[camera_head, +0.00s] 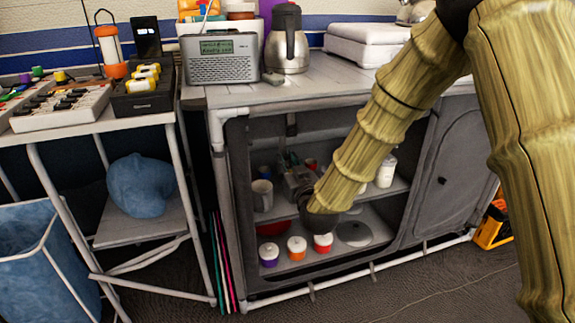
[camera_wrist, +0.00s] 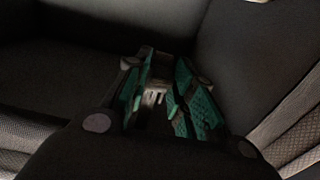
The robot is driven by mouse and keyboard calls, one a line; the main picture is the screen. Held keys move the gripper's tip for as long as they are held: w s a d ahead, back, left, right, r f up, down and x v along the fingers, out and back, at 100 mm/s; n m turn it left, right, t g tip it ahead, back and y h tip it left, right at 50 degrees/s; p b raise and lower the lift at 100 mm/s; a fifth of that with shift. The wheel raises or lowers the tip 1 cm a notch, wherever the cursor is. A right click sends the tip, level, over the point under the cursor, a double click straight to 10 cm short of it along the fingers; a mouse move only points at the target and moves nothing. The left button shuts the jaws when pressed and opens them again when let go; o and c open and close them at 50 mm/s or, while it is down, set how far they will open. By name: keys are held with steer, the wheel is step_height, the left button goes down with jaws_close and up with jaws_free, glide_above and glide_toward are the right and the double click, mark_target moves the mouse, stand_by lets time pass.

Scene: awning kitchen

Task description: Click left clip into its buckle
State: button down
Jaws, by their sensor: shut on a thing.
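My gripper (camera_wrist: 158,92) shows in the wrist view with teal finger pads, shut on a small light grey pronged piece (camera_wrist: 153,96) that looks like the clip. The pads hide most of it. In the head view my gripper (camera_head: 290,172) is inside the open left bay of the grey fabric cabinet (camera_head: 235,170), in front of the upper shelf. The clip cannot be made out there. A short grey strap-like piece (camera_head: 291,123) hangs below the counter at the top of the opening, above my gripper. I cannot tell whether it is the buckle.
A mug (camera_head: 262,195) and a white jar (camera_head: 386,171) flank my gripper on the shelf. Lidded jars (camera_head: 296,247) and a pale disc (camera_head: 353,234) are below. The cabinet's frame post (camera_head: 222,200) borders the opening. A radio (camera_head: 222,60) and kettle (camera_head: 287,40) stand above.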

steer(key=s+d+r+p, duration=0.1)
steer(key=s+r+p, duration=0.2)
steer(key=r+p, duration=0.1)
steer(key=shift+r, duration=0.7)
steer(key=c, duration=1.4)
jaws_free()
steer(key=shift+o, duration=0.2)
steer(key=shift+s, duration=0.1)
steer(key=v, duration=1.1)
steer(key=shift+s, duration=0.35)
steer(key=shift+d, duration=0.15)
